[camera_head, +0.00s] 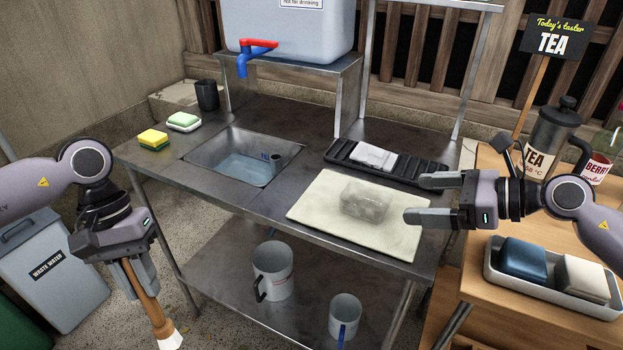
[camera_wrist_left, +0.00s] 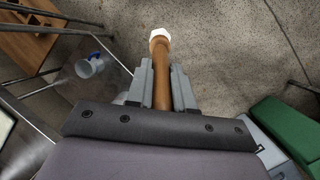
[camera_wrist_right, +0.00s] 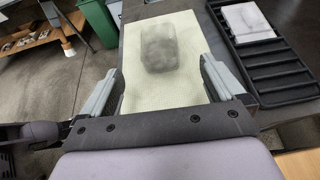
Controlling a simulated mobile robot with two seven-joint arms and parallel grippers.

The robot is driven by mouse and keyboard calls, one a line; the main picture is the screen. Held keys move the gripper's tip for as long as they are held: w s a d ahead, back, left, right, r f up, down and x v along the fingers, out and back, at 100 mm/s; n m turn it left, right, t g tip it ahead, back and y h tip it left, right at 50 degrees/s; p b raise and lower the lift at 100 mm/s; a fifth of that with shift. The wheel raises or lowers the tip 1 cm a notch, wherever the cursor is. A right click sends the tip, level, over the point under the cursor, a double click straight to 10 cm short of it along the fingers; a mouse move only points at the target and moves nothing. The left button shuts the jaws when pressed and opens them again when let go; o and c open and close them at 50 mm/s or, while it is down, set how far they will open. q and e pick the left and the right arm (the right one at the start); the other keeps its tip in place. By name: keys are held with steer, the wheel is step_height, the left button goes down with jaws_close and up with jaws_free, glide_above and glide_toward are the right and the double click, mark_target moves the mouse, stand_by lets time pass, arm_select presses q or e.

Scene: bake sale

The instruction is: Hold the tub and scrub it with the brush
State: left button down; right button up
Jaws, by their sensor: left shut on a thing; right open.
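The tub (camera_head: 367,200) is a small translucent box with greyish smears. It rests on a pale mat (camera_head: 316,220) on the metal counter, and it also shows in the right wrist view (camera_wrist_right: 159,48). My right gripper (camera_head: 412,198) is open and empty, just to the right of the tub, its fingers pointing towards it and apart from it. My left gripper (camera_head: 137,280) is shut on the brush (camera_head: 149,302), a brown wooden handle with a white end, held in front of the counter's left side. The brush also shows in the left wrist view (camera_wrist_left: 161,75).
A sink (camera_head: 240,165) with water lies left of the mat. A side table (camera_head: 480,200) with a tray (camera_head: 548,292) stands right. Mugs (camera_head: 273,272) stand on the lower shelf.

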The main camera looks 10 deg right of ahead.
mark_target(345, 198)
steer(key=p+x, duration=0.1)
steer(key=x, duration=1)
steer(key=shift+w+a, duration=0.1)
steer(key=shift+a, duration=0.2)
steer(key=c, duration=1.1)
steer(key=shift+o, duration=0.2)
